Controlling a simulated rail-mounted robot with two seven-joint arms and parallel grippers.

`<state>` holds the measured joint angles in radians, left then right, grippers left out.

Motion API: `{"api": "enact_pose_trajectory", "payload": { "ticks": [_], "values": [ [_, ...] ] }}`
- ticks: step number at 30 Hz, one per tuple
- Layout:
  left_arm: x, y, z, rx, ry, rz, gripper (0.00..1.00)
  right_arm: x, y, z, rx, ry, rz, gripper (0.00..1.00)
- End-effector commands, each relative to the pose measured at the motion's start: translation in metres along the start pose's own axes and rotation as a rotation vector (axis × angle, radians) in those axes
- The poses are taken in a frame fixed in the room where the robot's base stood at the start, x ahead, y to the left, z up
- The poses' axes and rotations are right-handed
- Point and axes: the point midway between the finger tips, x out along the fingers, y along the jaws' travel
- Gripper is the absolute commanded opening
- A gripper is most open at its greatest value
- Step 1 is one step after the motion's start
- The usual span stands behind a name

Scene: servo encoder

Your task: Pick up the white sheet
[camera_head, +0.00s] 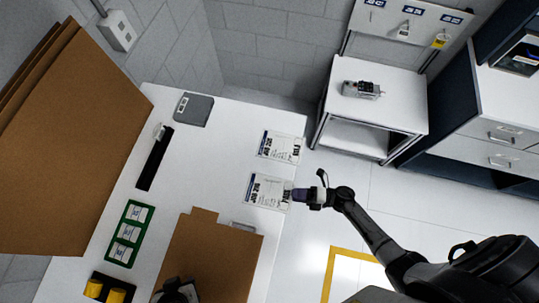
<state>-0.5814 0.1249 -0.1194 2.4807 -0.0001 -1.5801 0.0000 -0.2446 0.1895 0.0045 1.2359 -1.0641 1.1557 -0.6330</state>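Two white printed sheets lie on the white table near its right edge. The upper sheet (279,146) is clear of my grippers. The lower sheet (265,191) has my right gripper (290,195) over its right edge. The gripper's fingers are too small to tell whether they are open, shut or touching the paper. My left gripper (176,291) shows only as a dark shape at the bottom edge, by the brown cardboard, and is partly cut off.
Flat brown cardboard (213,256) lies on the table (215,150). A green tray (129,233), a black strip (155,157), a grey box (194,110) and yellow cylinders (117,295) stand leftward. Large cardboard sheets (65,145) lean at left. A side table (385,107) holds a metal device (362,89).

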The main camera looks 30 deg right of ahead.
Motion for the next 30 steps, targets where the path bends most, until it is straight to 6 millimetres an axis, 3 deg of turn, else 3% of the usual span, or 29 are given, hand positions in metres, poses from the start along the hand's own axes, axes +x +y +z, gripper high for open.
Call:
{"api": "enact_pose_trajectory", "payload": {
  "ticks": [6, 16, 30],
  "values": [
    [0.0, 0.0007, -0.0003, -0.002, 0.001, 0.002, 0.34, 0.0002, -0.0001, -0.0001, 0.001, 0.0, 0.0, 0.31],
    [0.0, 0.003, -0.0009, -0.009, 0.002, 0.008, 0.34, 0.0, 0.0, -0.0001, 0.001, 0.0, 0.0, 0.0],
    [-0.0001, 0.0015, -0.0009, -0.004, 0.002, 0.004, 0.34, -0.0001, 0.0008, -0.0001, 0.0, 0.0, 0.001, 0.0]
  ]
}}
